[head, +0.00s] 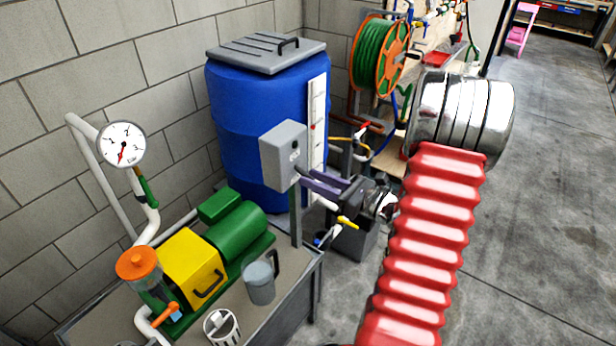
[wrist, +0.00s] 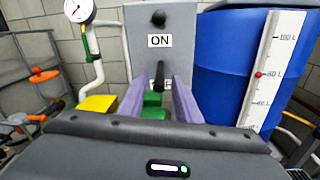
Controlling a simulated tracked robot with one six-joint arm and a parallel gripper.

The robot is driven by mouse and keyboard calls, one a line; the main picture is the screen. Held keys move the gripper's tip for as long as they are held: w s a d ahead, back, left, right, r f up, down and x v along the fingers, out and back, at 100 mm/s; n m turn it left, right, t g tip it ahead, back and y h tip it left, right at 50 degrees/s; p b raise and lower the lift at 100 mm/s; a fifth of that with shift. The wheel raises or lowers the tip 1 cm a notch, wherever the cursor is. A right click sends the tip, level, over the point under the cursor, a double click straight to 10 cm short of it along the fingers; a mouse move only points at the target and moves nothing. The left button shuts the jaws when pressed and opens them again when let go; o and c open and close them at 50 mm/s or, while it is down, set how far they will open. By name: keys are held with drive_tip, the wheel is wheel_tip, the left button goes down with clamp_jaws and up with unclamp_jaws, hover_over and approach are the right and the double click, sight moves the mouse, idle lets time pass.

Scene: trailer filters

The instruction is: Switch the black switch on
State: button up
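The grey switch box (head: 283,155) stands on a post beside the workbench. In the wrist view, the box (wrist: 190,45) fills the upper middle, with an ON label (wrist: 159,41) and a dark round knob or lamp (wrist: 158,18) above it. The black switch (wrist: 160,74) is a lever below the label; its exact tilt is hard to tell. My gripper (wrist: 161,86) has its purple fingers apart, one on each side of the lever, with visible gaps. In the head view, my gripper (head: 307,182) is just right of the box's lower part.
A blue barrel (head: 250,125) with a white level scale (head: 318,110) stands behind the box. The bench (head: 290,285) holds a green and yellow pump (head: 193,265) and a grey mug (head: 260,284). A green hose reel (head: 378,57) is behind. Open floor (head: 540,200) lies to the right.

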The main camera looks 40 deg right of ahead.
sight(304, 174)
drive_tip(key=shift+x, duration=1.25)
clamp_jaws()
drive_tip(key=shift+d, duration=0.1)
